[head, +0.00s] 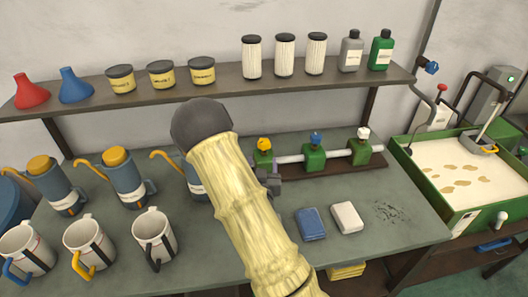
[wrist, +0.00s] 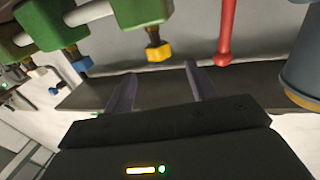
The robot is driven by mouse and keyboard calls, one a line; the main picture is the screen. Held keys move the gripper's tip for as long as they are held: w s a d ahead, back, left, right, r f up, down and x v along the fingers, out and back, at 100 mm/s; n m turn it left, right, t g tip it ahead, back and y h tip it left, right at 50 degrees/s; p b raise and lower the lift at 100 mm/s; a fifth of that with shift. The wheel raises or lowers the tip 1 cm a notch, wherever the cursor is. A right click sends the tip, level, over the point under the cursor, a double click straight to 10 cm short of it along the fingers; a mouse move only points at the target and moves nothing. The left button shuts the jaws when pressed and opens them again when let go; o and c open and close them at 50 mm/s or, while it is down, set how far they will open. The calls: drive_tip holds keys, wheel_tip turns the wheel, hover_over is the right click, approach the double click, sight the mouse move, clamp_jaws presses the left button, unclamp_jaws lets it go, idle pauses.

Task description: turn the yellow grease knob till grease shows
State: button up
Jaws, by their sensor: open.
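The yellow knob (head: 264,144) sits on top of the leftmost green valve block (head: 263,158) on the pipe in the head view. In the wrist view, which looks turned over, the yellow knob (wrist: 158,50) hangs from its green block (wrist: 140,14), just beyond and roughly between my fingertips. My gripper (wrist: 158,78) is open and empty, and its fingers look apart from the knob. In the head view my forearm hides most of the gripper; a grey part shows beside the block. I cannot see any grease at the valve.
Blue knob (head: 315,136) and white knob (head: 363,132) stand further right on the pipe. A red rod (wrist: 225,38) and a grease can (wrist: 303,70) are near the knob in the wrist view. Mugs (head: 90,243) stand at front left. The shelf (head: 215,83) runs above.

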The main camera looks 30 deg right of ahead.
sight(264, 148)
drive_tip(key=shift+w+d+f+b, duration=0.25)
drive_tip(key=shift+d+b, duration=0.1)
drive_tip(key=shift+b, duration=2.35)
drive_tip(key=x, duration=0.3)
drive_tip(key=p+x, duration=0.1)
drive_tip(key=x, duration=0.1)
drive_tip(key=p+x, duration=0.1)
drive_tip(key=x, duration=0.2)
drive_tip(key=shift+w+d+r, duration=0.1)
drive_tip(key=shift+w+r, duration=0.2)
drive_tip(key=shift+w, duration=0.05)
drive_tip(key=c, duration=0.9)
drive_tip(key=shift+c, duration=0.2)
